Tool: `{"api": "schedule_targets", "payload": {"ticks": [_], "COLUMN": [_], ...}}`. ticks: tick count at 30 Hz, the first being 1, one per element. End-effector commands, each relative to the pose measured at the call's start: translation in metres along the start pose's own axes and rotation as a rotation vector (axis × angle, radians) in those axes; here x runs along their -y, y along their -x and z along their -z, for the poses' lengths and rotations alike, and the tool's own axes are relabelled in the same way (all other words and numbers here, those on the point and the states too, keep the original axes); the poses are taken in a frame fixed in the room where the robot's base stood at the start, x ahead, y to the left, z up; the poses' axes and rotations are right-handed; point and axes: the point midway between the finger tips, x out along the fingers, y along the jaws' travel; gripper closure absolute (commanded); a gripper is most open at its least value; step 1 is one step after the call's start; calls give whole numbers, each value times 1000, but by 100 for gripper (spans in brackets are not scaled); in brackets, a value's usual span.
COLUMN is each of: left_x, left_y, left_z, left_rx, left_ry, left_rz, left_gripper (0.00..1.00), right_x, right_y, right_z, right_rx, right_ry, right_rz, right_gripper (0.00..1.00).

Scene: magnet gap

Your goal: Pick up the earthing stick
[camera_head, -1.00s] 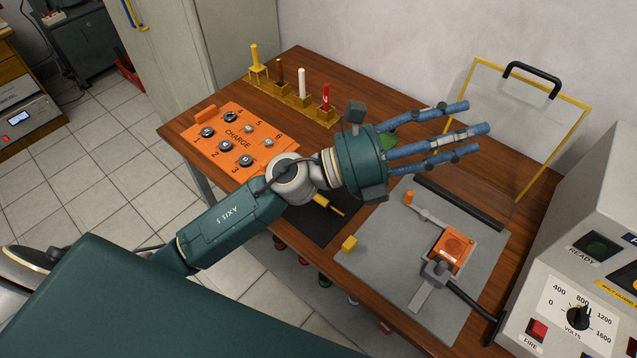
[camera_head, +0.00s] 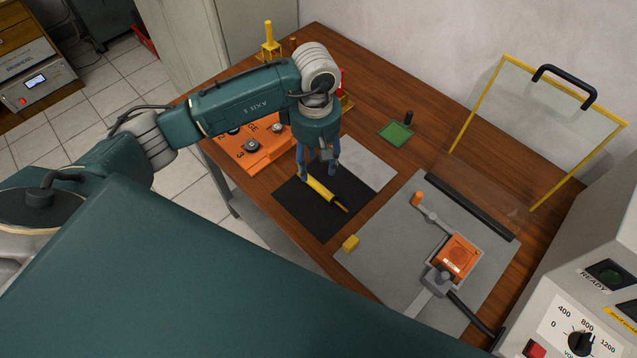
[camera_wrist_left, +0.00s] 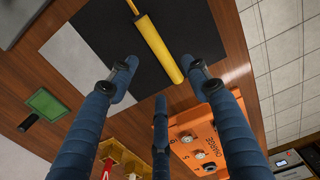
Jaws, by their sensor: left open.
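The earthing stick is a yellow rod with a thin brass-like tip (camera_head: 321,190), lying on a black mat (camera_head: 310,222). In the left wrist view the yellow rod (camera_wrist_left: 157,46) lies across the mat, with its thick end close to the fingertips. My left gripper (camera_head: 319,176) points down over the rod's thick end, with its blue fingers spread. In the left wrist view the open fingers (camera_wrist_left: 160,80) stand around the thick end and hold nothing. Whether any finger touches the rod cannot be told. My right gripper is not in view.
The orange CHARGE board (camera_head: 258,150) is just left of my gripper. A green pad (camera_head: 395,134) lies behind it. A grey plate (camera_head: 400,245) with a clamp fixture and orange block (camera_head: 458,256) is at right. A yellow-framed clear shield (camera_head: 545,120) stands behind. The control box is far right.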

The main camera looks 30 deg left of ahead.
Motion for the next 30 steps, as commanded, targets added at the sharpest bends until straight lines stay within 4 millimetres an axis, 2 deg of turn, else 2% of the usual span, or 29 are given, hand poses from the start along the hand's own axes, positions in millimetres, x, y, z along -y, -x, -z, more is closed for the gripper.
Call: {"api": "schedule_targets", "payload": {"ticks": [7, 11, 15, 23, 25, 30], "left_x": [3, 6, 4, 4, 4, 4], "left_y": [-18, -38, -56, -61, -61, -61], "left_z": [3, 9, 8, 9, 9, 9], "left_rx": [3, 4, 4, 2, 2, 2], "left_ry": [1, 3, 1, 0, 0, 0], "left_rz": [4, 5, -1, -2, -2, -2], "left_gripper": [52, 52, 52, 52, 60, 94], "right_x": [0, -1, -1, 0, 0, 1], "right_y": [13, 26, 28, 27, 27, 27], "right_z": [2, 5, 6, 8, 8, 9], "right_rx": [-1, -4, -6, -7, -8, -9], "right_ry": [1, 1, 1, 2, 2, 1], "right_rz": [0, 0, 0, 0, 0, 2], "right_gripper": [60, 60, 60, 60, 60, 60]}}
